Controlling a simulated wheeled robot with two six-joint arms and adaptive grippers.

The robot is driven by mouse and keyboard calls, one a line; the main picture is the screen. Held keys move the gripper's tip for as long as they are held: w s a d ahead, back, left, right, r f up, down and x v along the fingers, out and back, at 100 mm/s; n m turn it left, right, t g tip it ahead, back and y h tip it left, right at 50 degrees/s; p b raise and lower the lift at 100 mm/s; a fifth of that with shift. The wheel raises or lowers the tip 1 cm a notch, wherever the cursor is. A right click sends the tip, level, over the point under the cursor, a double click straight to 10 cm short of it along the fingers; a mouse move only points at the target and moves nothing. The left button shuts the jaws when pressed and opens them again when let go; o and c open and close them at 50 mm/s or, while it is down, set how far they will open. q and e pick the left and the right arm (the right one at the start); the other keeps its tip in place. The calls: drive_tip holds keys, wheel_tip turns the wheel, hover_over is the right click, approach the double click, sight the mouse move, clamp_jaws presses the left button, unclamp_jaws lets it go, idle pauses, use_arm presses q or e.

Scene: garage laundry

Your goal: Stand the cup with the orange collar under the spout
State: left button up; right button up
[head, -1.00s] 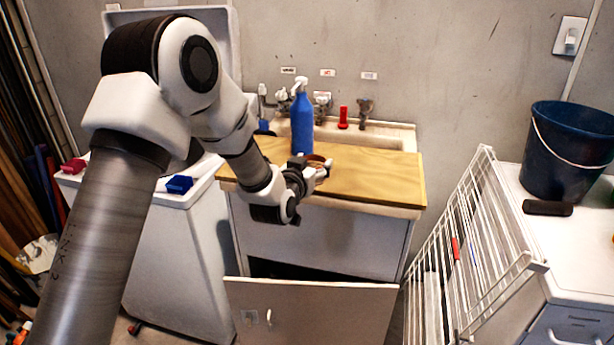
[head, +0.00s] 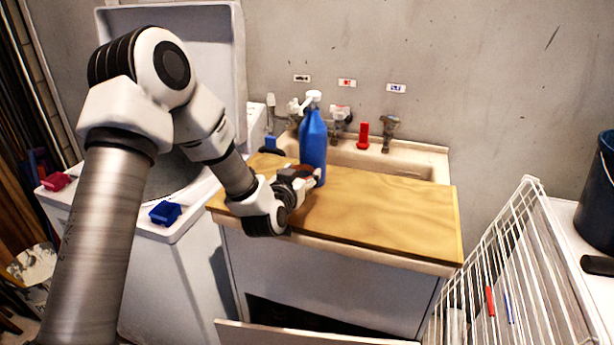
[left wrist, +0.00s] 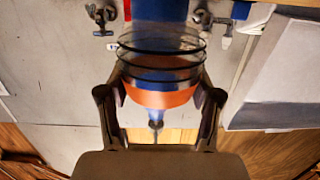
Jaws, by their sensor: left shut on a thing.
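My left gripper (head: 308,178) is over the wooden board, at the front left of a blue pump bottle (head: 313,145) with a white pump head (head: 313,97). It is shut on a clear cup with an orange collar. In the left wrist view the orange collar (left wrist: 160,95) sits between the two fingertips, with dark rings on the clear wall beyond it. The head view shows only a little of the cup (head: 302,169); the fingers hide the rest. I cannot tell whether the cup touches the board. My right gripper is out of view.
The wooden board (head: 390,215) covers the sink's front and is clear to the right. Taps (head: 390,130) and a red object (head: 362,135) stand behind it. A white rack (head: 520,270) is at right.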

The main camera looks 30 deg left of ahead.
use_arm(q)
drive_tip(key=shift+s+d+f+b, duration=0.1)
drive_tip(key=shift+s+f+b, duration=0.15)
drive_tip(key=shift+f, duration=0.3)
drive_tip(key=shift+s+d+f+b, duration=0.15)
drive_tip(key=shift+f+b, duration=0.15)
drive_tip(key=shift+f, duration=0.2)
drive_tip(key=shift+w, duration=0.1)
drive_tip(key=shift+w+a+f, duration=0.15)
drive_tip(key=shift+w, duration=0.15)
drive_tip(key=o, duration=0.7)
drive_tip(key=shift+c, duration=0.2)
drive_tip(key=shift+o, duration=1.3)
drive_tip(key=shift+s, duration=0.2)
drive_tip(key=shift+s+r, duration=0.1)
drive_tip(key=shift+r, duration=0.1)
drive_tip(key=shift+f, duration=0.1)
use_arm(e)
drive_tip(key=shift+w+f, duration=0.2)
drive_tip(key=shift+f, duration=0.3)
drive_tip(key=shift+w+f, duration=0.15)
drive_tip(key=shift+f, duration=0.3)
